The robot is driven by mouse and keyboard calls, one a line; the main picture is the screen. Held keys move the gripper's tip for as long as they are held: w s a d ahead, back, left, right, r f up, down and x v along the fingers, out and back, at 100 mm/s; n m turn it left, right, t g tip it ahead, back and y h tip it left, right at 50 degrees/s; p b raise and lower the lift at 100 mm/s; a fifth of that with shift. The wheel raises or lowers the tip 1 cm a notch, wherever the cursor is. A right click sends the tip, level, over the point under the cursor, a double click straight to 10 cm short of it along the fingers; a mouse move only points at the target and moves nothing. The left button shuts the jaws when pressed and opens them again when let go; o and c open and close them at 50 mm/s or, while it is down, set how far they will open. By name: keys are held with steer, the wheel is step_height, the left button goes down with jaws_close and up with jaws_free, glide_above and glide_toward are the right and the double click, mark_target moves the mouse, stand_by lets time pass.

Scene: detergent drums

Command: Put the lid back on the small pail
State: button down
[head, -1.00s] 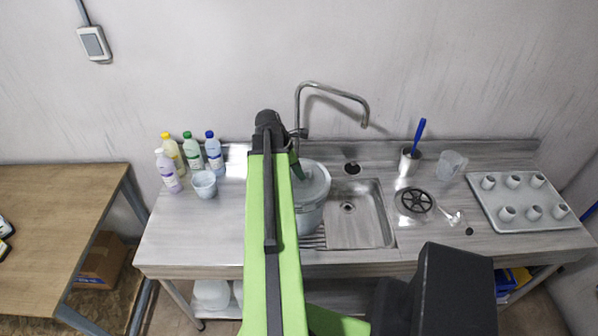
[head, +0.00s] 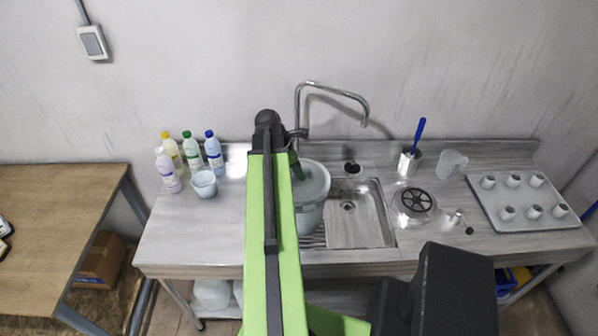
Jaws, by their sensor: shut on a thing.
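A pale grey pail (head: 309,217) stands at the left edge of the sink basin, partly hidden behind my arm. A round grey lid (head: 317,183) is at its mouth, looking roughly level. I cannot tell whether its edge sits on the rim all the way round. My gripper (head: 298,169) is at the left part of the lid, shut on it; only a dark green-black piece of it shows beside my green arm, and the fingertips are hard to make out.
Several bottles (head: 192,153) and a small light tub (head: 204,184) stand left of my arm. A tap (head: 333,90) rises behind the pail. Right of the basin (head: 362,232) are a black spoked disc (head: 415,200), a clear jug (head: 451,164) and a tray of cups (head: 533,222).

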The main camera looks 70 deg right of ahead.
stand_by(0.4)
steer(key=c, duration=1.4)
jaws_free()
steer(key=shift+o, duration=0.4)
steer(key=o, duration=0.4)
steer(key=shift+r, duration=0.1)
step_height(320, 180, up, 7)
steer(key=p, duration=0.7)
jaws_close()
